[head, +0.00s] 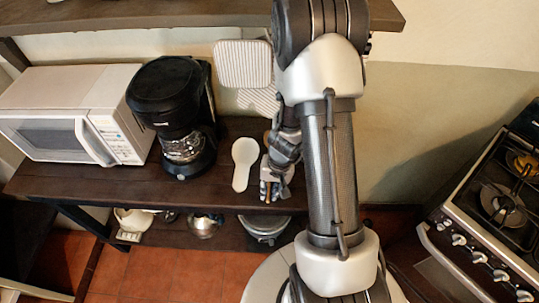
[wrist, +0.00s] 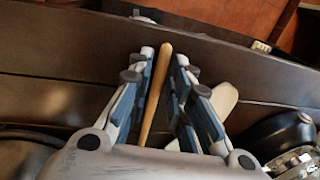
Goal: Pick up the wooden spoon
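The wooden spoon shows in the wrist view as a slim light-brown handle (wrist: 155,95), lying lengthwise between my fingers on the dark wooden shelf. Its other end is hidden behind the gripper body. My gripper (wrist: 164,58) is open, with one finger on each side of the handle and narrow gaps to it. In the head view my gripper (head: 270,188) is low over the front of the shelf, right of the white spoon-shaped piece. Only a small brown bit of the spoon (head: 267,201) shows there by the fingers.
The white spoon-shaped piece (head: 244,160) lies close left of my gripper. A black coffee maker (head: 172,105) and a white microwave (head: 75,112) stand farther left on the shelf (head: 110,186). Pots sit on the lower shelf. A stove (head: 495,200) is at right.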

